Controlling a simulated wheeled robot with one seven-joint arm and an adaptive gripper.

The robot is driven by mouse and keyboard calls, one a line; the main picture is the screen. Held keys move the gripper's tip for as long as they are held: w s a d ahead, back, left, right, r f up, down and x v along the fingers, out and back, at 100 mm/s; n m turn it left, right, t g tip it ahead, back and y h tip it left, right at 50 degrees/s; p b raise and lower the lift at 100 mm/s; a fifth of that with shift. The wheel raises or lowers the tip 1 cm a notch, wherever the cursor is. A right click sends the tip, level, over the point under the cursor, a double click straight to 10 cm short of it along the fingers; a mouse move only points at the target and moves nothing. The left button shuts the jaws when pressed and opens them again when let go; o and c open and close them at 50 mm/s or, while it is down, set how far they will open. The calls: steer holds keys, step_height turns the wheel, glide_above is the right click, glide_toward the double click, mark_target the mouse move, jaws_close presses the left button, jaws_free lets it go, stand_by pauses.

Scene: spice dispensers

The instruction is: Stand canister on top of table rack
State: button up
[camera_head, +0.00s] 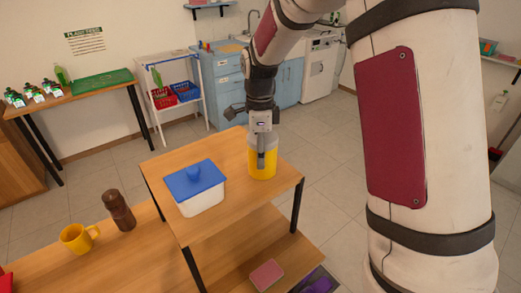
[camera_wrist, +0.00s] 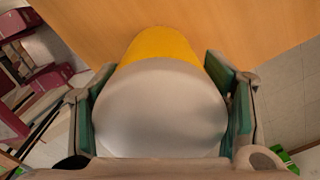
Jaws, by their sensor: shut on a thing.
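The canister (camera_head: 262,168) is yellow with a pale grey lid and is upright over the right part of the table rack's top. The table rack (camera_head: 237,208) has a wooden top, black legs and a lower shelf. My gripper (camera_head: 261,158) comes down from above and is shut on the canister. In the wrist view, the grey lid of the canister (camera_wrist: 160,108) fills the space between the two green-padded fingers (camera_wrist: 165,105). I cannot tell whether the canister's base touches the wood.
A white box with a blue lid (camera_head: 198,187) stands left of the canister on the same top. A brown bottle (camera_head: 118,210) and a yellow mug (camera_head: 78,237) are on the lower bench at left. A pink item (camera_head: 266,275) lies on the lower shelf.

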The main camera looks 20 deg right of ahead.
steer(key=o, duration=1.3)
step_height(320, 180, up, 12)
steer(key=shift+f+b, duration=0.15)
steer(key=shift+b, duration=1.05)
steer(key=shift+s+r+n+t, duration=0.5)
steer(key=shift+s+n+t, duration=0.45)
steer(key=shift+s+n, duration=2.85)
steer(key=shift+s+r+n+t, duration=0.55)
steer(key=shift+s+n+t, duration=0.35)
steer(key=shift+s+n, duration=2.85)
steer(key=shift+s+r+n+t, duration=0.5)
steer(key=shift+s+n+t, duration=0.45)
steer(key=shift+s+n, duration=2.8)
steer(key=shift+s+m, duration=0.7)
